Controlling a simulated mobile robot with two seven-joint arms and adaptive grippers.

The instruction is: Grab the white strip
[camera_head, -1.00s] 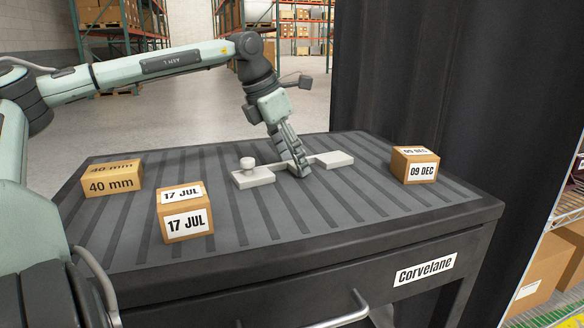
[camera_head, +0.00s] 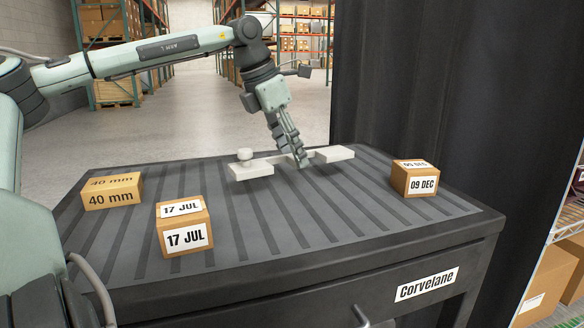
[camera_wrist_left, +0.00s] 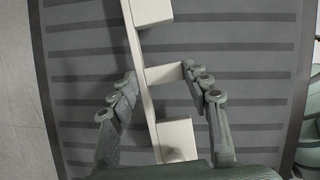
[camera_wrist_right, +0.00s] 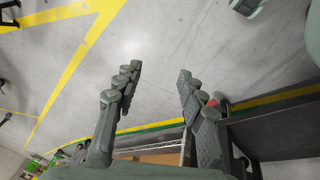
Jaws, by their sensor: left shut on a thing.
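The white strip (camera_head: 253,171) is a pale piece with wide end blocks, a thin bar and a round knob at its left end. My left gripper (camera_head: 302,163) is shut on its middle and holds it slightly above the table. In the left wrist view the strip (camera_wrist_left: 138,48) runs lengthwise past the gripper (camera_wrist_left: 160,72), whose fingertips grip a short side piece of it from both ends. The fingers hide part of its middle in the head view. My right gripper (camera_wrist_right: 158,72) is open and empty over the floor in the right wrist view.
The ribbed dark table (camera_head: 330,215) holds a 40 mm box (camera_head: 111,192) at the left, a 17 JUL box (camera_head: 183,226) near the front and a 09 DEC box (camera_head: 414,178) at the right. A dark curtain (camera_head: 450,75) hangs behind the right side.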

